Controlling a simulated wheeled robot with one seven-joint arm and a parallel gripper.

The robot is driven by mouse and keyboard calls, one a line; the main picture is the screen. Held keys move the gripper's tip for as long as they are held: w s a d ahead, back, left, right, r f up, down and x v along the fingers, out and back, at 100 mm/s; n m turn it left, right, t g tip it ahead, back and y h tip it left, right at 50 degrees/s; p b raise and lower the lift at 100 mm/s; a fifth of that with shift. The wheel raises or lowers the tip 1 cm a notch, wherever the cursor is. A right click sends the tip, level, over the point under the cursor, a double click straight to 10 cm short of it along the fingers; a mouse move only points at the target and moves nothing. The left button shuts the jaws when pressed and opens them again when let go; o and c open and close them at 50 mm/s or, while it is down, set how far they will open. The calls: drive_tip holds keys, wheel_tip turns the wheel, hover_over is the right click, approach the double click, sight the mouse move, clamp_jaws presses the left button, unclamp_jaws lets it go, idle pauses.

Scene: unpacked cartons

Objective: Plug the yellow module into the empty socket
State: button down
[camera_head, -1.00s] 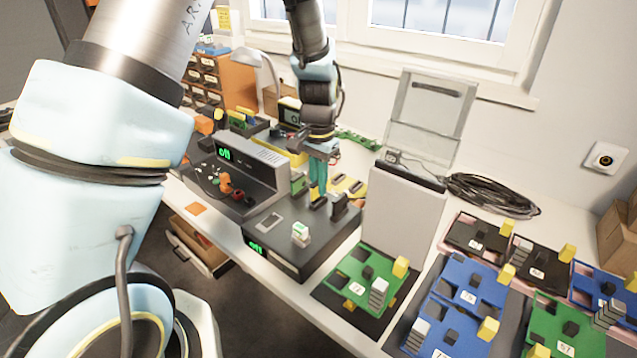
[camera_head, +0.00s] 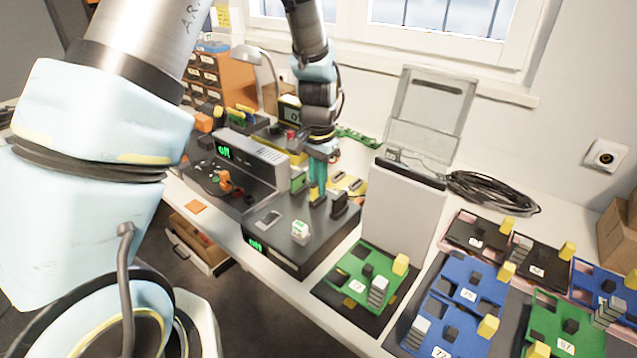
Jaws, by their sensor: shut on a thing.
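My gripper (camera_head: 318,182), with teal fingers, points down over the black box (camera_head: 285,262) with a green display near the middle of the bench. It is shut on a small yellow module (camera_head: 314,193), mostly hidden between the fingertips. The module's lower end is at or just above the box's top; I cannot tell whether it touches. A black upright block (camera_head: 339,204) stands just right of the fingers, and a white-and-green block (camera_head: 300,231) stands nearer the front. The empty socket cannot be made out at this size.
A grey console (camera_head: 252,162) stands behind left. A tall light-grey unit (camera_head: 403,215) with a raised clear lid stands to the right. A green board (camera_head: 363,274) with a yellow block lies in front of it. Blue boards (camera_head: 462,290) and others crowd the right side. A drawer (camera_head: 197,245) stands open below.

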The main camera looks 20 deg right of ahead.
drive_tip(key=shift+f, duration=0.25)
idle(0.4)
drive_tip(key=c, duration=0.8)
unclamp_jaws()
drive_tip(key=shift+c, duration=0.2)
